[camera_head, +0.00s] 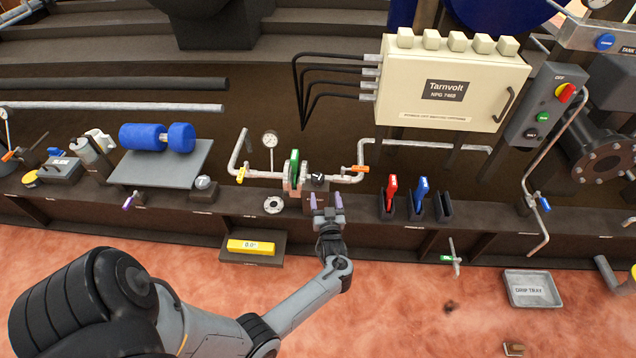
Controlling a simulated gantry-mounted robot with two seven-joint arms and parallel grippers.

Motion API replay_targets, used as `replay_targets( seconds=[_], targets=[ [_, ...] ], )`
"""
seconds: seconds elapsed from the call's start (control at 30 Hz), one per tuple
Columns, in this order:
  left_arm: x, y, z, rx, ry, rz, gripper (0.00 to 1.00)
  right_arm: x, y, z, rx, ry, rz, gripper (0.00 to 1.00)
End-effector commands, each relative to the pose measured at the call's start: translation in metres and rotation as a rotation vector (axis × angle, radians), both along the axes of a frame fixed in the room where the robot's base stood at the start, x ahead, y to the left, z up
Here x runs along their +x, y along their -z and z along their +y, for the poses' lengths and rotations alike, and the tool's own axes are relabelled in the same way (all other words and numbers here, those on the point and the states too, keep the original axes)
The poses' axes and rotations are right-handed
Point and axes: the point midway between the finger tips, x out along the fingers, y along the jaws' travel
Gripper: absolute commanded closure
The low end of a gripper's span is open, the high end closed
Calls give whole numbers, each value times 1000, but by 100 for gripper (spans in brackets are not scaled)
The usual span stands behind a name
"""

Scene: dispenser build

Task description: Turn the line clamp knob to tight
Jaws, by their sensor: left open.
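A small black round knob (318,179) with a white mark sits on the pipe line at the middle of the bench, just right of a flanged fitting with a green part (294,168). I take it for the line clamp knob; its lettering is too small to read. My left gripper (326,201) is open and empty, with purple-tipped fingers pointing up toward the bench. The fingertips are just below the knob in the picture; I cannot tell how far apart they are in depth. My right gripper is not in view.
Pipe with an orange-handled valve (360,169) runs right of the knob, and a gauge (270,141) stands to its left. Red (391,190) and blue (421,188) handled tools stand in holders to the right. A yellow level (251,247) lies below left. A drip tray (533,304) is at lower right.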

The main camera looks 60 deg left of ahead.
Motion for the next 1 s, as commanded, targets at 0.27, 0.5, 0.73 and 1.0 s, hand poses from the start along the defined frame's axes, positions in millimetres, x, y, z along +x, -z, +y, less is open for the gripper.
replay_targets(
  seconds=[0.27, 0.5, 0.73, 1.0],
  targets=[
    [-5, -25, -25, -12, -216, -72, 25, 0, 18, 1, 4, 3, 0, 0],
    [-2, -27, -4, -9, -238, -77, 25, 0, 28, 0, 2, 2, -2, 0],
    [6, -25, 33, -9, -236, -76, 25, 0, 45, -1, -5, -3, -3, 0],
    [14, -26, 66, -11, -235, -76, 25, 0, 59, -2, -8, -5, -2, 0]
  ],
)
